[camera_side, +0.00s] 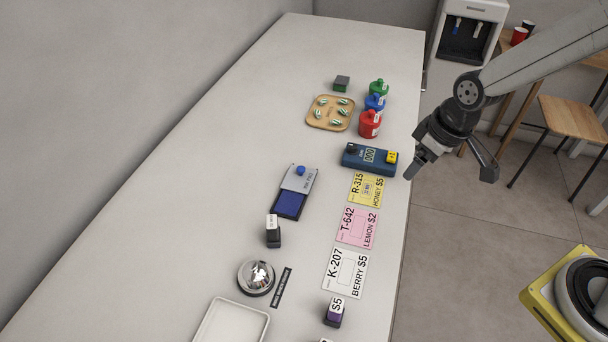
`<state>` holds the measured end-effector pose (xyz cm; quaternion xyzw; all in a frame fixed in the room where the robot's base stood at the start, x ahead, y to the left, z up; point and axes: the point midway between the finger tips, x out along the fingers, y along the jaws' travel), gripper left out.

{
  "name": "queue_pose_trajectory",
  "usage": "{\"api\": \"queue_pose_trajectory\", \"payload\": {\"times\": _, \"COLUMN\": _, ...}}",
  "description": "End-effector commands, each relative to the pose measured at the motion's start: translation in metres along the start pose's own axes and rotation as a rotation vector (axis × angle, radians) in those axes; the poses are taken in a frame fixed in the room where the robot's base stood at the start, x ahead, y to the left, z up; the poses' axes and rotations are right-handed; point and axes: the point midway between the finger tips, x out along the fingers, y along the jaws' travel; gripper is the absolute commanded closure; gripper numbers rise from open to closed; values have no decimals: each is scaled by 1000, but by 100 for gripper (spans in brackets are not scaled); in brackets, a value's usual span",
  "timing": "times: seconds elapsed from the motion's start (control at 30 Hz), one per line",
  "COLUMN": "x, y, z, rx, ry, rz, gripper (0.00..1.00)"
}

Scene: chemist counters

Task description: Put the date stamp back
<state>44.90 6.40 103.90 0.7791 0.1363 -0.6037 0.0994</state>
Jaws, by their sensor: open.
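A small black stamp (273,238) with a white label on top stands upright on the counter, left of the cards; its label is too small to read, but it may be the date stamp. A purple stamp (334,317) marked $5 stands upright near the front. A blue ink pad (289,205) lies with its grey lid (299,179) open behind the black stamp. My gripper (452,168) is open and empty at the counter's right edge, just right of a dark blue counting device (362,158). It is well apart from both stamps.
Yellow (360,200), pink (343,226) and white (335,284) cards line the right side. A bell (251,291), a black plate (281,288) and a white tray (265,318) are near the front. Bottles (367,128) and a capsule tray (311,121) stand behind. The counter's left side is clear.

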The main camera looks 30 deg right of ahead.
Motion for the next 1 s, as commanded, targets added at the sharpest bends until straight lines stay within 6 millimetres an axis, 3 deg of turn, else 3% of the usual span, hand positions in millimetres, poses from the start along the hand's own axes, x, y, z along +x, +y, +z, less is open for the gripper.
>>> {"api": "queue_pose_trajectory", "payload": {"times": 0.1, "x": -8, "y": 25, "z": 37, "rx": 163, "ry": -11, "rz": 47, "gripper": 12}}
{"api": "queue_pose_trajectory", "payload": {"times": 0.3, "x": -13, "y": 40, "z": 71, "rx": 309, "ry": -19, "rz": 86, "gripper": 12}}
{"api": "queue_pose_trajectory", "payload": {"times": 1.0, "x": -14, "y": 42, "z": 75, "rx": 327, "ry": -21, "rz": 91, "gripper": 12}}
